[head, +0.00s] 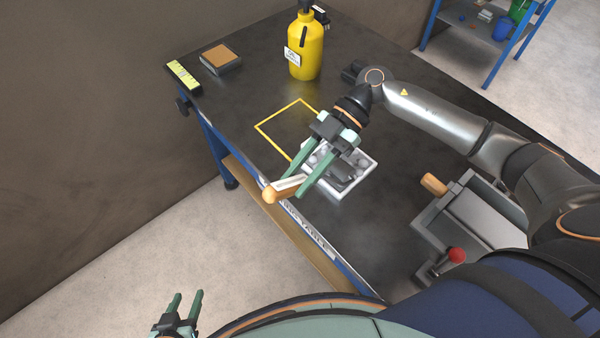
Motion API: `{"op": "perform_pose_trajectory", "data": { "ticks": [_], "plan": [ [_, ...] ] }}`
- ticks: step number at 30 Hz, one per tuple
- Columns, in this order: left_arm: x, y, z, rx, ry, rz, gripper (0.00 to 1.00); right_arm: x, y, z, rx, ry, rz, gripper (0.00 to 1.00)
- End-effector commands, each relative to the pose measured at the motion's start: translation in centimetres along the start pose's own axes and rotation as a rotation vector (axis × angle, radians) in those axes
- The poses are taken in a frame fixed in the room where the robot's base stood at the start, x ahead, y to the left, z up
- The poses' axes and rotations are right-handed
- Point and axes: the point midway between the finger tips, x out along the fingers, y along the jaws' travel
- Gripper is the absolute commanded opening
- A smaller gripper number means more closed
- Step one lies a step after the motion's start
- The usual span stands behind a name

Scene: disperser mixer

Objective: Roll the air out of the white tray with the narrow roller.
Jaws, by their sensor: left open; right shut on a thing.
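My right gripper (287,190) is shut on the narrow roller (270,194), whose orange-brown handle end sticks out to the left past the table's front edge. A pale strip shows along the handle between the fingers. The roller's working end is hard to make out beside the gripper and tray. The white tray (359,180) lies on the dark table, with grey, patchy contents and a darker shape inside. The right gripper's body and fingers hang over the tray's left part and hide some of it. My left gripper (186,303) is open and empty, low and left, away from the table.
A yellow square outline (272,118) marks the table (240,98) left of the tray. A yellow bottle (303,48), a brown-topped box (221,58) and a yellow level-like bar (184,76) stand farther back. A grey metal device (468,217) with a red knob (457,255) is at right.

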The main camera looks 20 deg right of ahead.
Motion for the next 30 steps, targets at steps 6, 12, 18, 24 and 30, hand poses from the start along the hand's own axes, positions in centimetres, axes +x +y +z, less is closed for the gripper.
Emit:
{"op": "perform_pose_trajectory", "data": {
  "ticks": [6, 12, 18, 24, 30],
  "plan": [
    [-0.01, 0.00, -0.04, 0.000, 0.001, 0.000, 0.50, -0.03, 0.02, -0.07, -0.001, 0.001, 0.000, 0.00],
    [0.01, 0.00, -0.02, 0.000, 0.001, 0.000, 0.50, 0.02, 0.03, 0.01, -0.001, 0.001, 0.001, 0.00],
    [0.08, -0.01, 0.04, 0.000, 0.001, 0.000, 0.50, 0.17, 0.03, 0.26, -0.001, 0.001, 0.000, 0.00],
    [0.14, -0.01, 0.09, 0.000, 0.001, 0.000, 0.50, 0.32, 0.03, 0.53, -0.001, 0.001, 0.000, 0.00],
    [0.20, -0.01, 0.15, 0.000, 0.001, 0.000, 0.50, 0.47, 0.03, 0.79, -0.001, 0.001, 0.000, 0.00]
  ]
}}
